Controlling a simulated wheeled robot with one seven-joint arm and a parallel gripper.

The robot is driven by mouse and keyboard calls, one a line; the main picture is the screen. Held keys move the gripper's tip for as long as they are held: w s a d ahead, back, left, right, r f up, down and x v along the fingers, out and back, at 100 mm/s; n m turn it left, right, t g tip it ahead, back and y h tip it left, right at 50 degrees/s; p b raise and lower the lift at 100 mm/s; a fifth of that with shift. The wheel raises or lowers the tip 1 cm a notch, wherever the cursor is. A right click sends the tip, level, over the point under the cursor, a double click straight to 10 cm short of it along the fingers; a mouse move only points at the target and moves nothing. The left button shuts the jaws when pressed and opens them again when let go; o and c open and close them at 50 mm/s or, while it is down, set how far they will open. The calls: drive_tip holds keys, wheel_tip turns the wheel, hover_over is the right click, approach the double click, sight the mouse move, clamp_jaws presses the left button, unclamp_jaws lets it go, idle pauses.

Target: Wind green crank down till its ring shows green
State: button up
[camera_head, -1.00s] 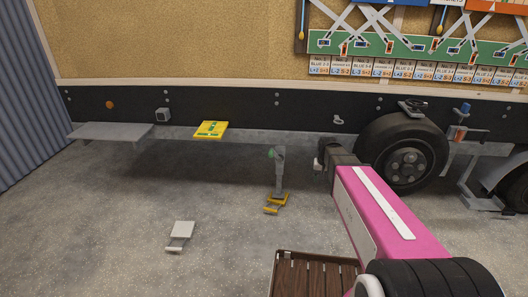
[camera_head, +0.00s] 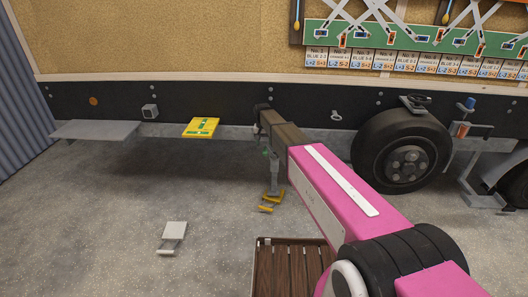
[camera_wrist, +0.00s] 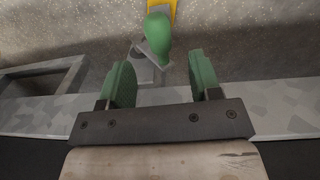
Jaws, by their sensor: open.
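The green crank handle (camera_wrist: 158,38) shows in the wrist view, just beyond my open jaws and roughly between their lines. My gripper (camera_wrist: 160,75) is open and empty, with green pads on both fingers. In the head view the crank's green knob (camera_head: 266,153) peeks out beside my arm, on the grey jack leg (camera_head: 274,172) with a yellow foot (camera_head: 271,197). My gripper (camera_head: 258,122) is at the trailer's frame, above the jack. No ring can be made out.
A yellow-green card (camera_head: 201,127) lies on the trailer's ledge, left of my gripper. A grey step (camera_head: 95,130) juts out farther left. A wheel (camera_head: 402,150) stands to the right. A small white-topped block (camera_head: 174,230) and a slatted wooden crate (camera_head: 262,270) are on the floor.

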sight(265, 150)
drive_tip(key=shift+d+f, duration=0.2)
drive_tip(key=shift+f, duration=2.85)
clamp_jaws()
